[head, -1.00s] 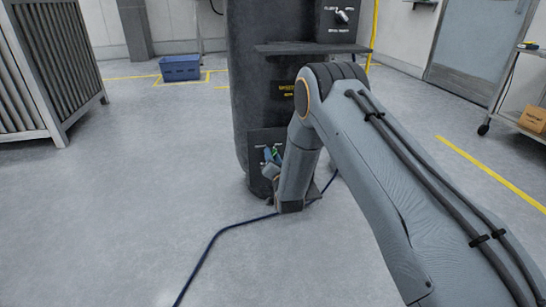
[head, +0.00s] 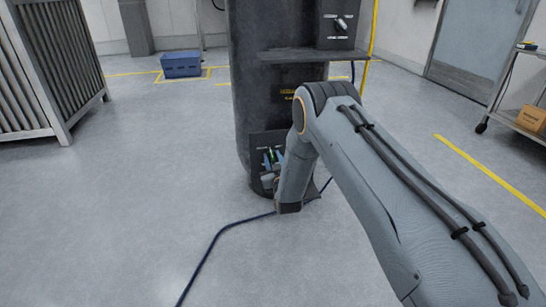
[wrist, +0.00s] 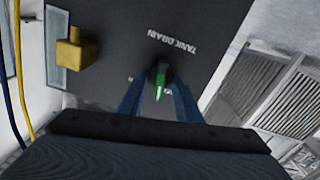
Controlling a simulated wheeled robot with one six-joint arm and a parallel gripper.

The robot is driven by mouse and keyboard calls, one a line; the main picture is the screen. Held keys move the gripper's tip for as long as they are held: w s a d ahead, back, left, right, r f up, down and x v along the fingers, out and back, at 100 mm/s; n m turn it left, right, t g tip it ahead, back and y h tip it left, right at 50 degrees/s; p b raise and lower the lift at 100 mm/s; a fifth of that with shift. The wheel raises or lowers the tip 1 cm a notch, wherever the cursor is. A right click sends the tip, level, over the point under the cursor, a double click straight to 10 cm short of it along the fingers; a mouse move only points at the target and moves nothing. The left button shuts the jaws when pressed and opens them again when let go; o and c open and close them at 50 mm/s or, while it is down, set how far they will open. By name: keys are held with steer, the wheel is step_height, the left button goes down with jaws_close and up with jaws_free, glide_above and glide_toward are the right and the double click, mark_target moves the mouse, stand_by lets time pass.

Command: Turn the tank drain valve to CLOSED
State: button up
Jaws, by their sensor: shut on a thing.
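The tank drain valve's green handle (wrist: 160,88) stands out from a dark panel (wrist: 115,50) lettered TANK DRAIN in the wrist view. My gripper (wrist: 158,92) has its two blue fingers on either side of the handle and is shut on it. The handle's tip points toward the bottom of the wrist picture. The position lettering beside it is mostly hidden by the fingers. In the head view, the green handle (head: 267,159) shows small at the low panel on the dark column, with my gripper (head: 271,165) at it and my forearm partly covering the panel.
A yellow block-shaped part (wrist: 76,52) sits on the panel's side in the wrist view. A shelf (head: 300,54) juts from the column above my arm. A blue hose (head: 225,232) lies on the floor. A blue crate (head: 181,65) stands behind.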

steer(key=n+p, duration=0.1)
steer(key=n, duration=0.5)
steer(key=shift+s+f+p, duration=0.1)
steer(key=shift+f+p, duration=0.05)
steer(key=shift+p, duration=0.25)
steer(key=shift+n, duration=0.4)
steer(key=o, duration=1)
steer(key=shift+p+v, duration=1.25)
steer(key=shift+v, duration=2.6)
